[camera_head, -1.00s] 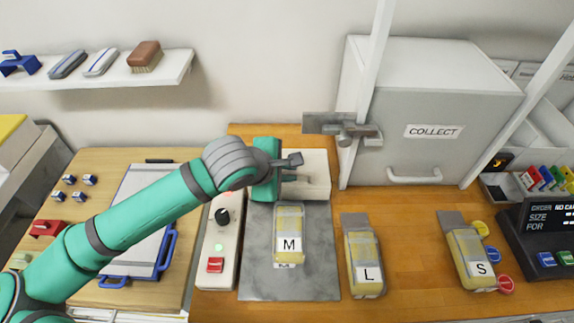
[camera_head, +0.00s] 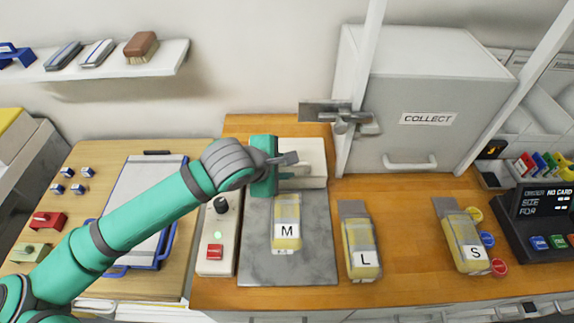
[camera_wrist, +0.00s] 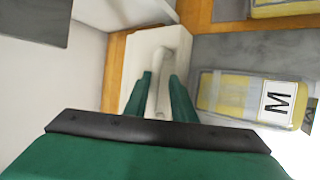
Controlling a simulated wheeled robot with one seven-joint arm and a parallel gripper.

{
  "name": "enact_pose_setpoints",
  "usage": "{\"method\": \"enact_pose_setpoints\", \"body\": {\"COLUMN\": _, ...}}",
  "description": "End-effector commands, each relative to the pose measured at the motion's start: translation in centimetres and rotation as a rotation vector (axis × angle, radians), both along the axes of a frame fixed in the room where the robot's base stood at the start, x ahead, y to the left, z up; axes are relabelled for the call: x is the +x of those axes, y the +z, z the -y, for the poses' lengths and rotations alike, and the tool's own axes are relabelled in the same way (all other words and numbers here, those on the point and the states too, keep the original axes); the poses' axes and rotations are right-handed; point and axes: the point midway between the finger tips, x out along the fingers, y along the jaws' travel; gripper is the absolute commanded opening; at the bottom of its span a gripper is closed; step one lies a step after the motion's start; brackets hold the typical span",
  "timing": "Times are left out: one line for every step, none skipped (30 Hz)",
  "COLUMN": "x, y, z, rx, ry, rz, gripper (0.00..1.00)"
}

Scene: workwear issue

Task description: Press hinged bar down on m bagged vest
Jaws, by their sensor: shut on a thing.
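The M bagged vest (camera_head: 287,210) is yellow in clear wrap with a white M label. It lies flat on the grey plate (camera_head: 300,265), its far end close to the pale sealer block (camera_head: 312,152). In the wrist view the M vest (camera_wrist: 225,93) lies to the right of the fingers. My gripper (camera_head: 287,167) is at the block's front left. In the wrist view my gripper (camera_wrist: 160,82) is shut on the pale hinged bar (camera_wrist: 162,70). The head view mostly hides the bar behind my gripper.
A control strip with a black knob (camera_head: 221,205), green light and red button stands left of the plate. The L bagged vest (camera_head: 360,240) and S bagged vest (camera_head: 464,238) lie to the right. The grey COLLECT cabinet (camera_head: 435,85) stands behind.

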Motion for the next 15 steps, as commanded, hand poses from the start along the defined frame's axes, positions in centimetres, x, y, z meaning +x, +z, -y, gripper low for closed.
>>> {"method": "enact_pose_setpoints", "body": {"x": -1.10, "y": -1.65, "z": 0.31, "rx": 0.005, "ry": -0.006, "rz": -0.049, "gripper": 0.20}}
{"method": "enact_pose_setpoints", "body": {"x": -1.12, "y": -1.67, "z": 0.32, "rx": 0.004, "ry": -0.007, "rz": -0.050, "gripper": 0.20}}
{"method": "enact_pose_setpoints", "body": {"x": -1.11, "y": -1.67, "z": 0.32, "rx": 0.005, "ry": -0.006, "rz": -0.050, "gripper": 0.24}}
{"method": "enact_pose_setpoints", "body": {"x": -1.10, "y": -1.67, "z": 0.34, "rx": 0.005, "ry": -0.006, "rz": -0.050, "gripper": 0.25}}
{"method": "enact_pose_setpoints", "body": {"x": -1.09, "y": -1.68, "z": 0.35, "rx": 0.006, "ry": -0.007, "rz": -0.050, "gripper": 0.25}}
{"method": "enact_pose_setpoints", "body": {"x": -1.08, "y": -1.67, "z": 0.37, "rx": 0.005, "ry": -0.008, "rz": -0.050, "gripper": 0.25}}
{"method": "enact_pose_setpoints", "body": {"x": -1.07, "y": -1.67, "z": 0.39, "rx": 0.006, "ry": -0.008, "rz": -0.050, "gripper": 0.25}}
{"method": "enact_pose_setpoints", "body": {"x": -1.07, "y": -1.67, "z": 0.40, "rx": 0.005, "ry": -0.009, "rz": -0.051, "gripper": 0.25}}
{"method": "enact_pose_setpoints", "body": {"x": -1.05, "y": -1.67, "z": 0.42, "rx": 0.005, "ry": -0.009, "rz": -0.051, "gripper": 0.25}}
{"method": "enact_pose_setpoints", "body": {"x": -1.05, "y": -1.67, "z": 0.43, "rx": 0.006, "ry": -0.009, "rz": -0.050, "gripper": 0.25}}
{"method": "enact_pose_setpoints", "body": {"x": -1.05, "y": -1.67, "z": 0.43, "rx": 0.007, "ry": -0.009, "rz": -0.050, "gripper": 0.25}}
{"method": "enact_pose_setpoints", "body": {"x": -1.06, "y": -1.65, "z": 0.42, "rx": 0.007, "ry": -0.009, "rz": -0.050, "gripper": 0.25}}
{"method": "enact_pose_setpoints", "body": {"x": -1.09, "y": -1.60, "z": 0.40, "rx": 0.007, "ry": -0.009, "rz": -0.049, "gripper": 0.25}}
{"method": "enact_pose_setpoints", "body": {"x": -1.14, "y": -1.51, "z": 0.35, "rx": 0.007, "ry": -0.009, "rz": -0.049, "gripper": 0.25}}
{"method": "enact_pose_setpoints", "body": {"x": -1.25, "y": -1.33, "z": 0.25, "rx": 0.007, "ry": -0.009, "rz": -0.049, "gripper": 0.26}}
